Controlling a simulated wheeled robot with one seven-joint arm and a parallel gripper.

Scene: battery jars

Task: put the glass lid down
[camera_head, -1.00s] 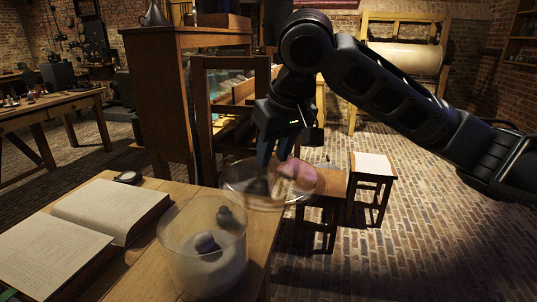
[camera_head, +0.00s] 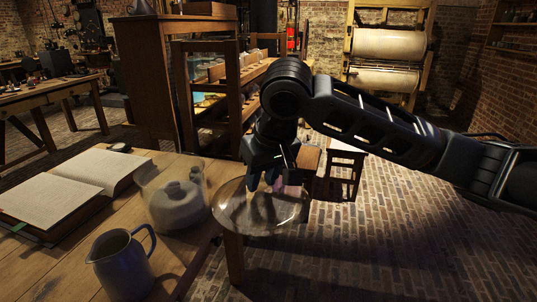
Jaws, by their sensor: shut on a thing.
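The glass lid (camera_head: 258,210) is a clear round disc, held roughly level at the right edge of the wooden table. My gripper (camera_head: 268,184) is above it, its fingers pointing down and shut on the lid near its middle; the fingertips are partly hard to make out against the dark. The lid's right part hangs over the brick floor. Just left of the lid stands a clear glass jar (camera_head: 152,190) with a grey rounded piece (camera_head: 180,205) inside it. The lid's left rim is close to the jar; I cannot tell whether they touch.
A blue-grey jug (camera_head: 122,266) stands at the table's front. An open book (camera_head: 45,200) lies at the left, with a small dark round object (camera_head: 121,148) behind it. Bare wooden tabletop (camera_head: 75,270) shows around the jug. A wooden cabinet stands behind the table.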

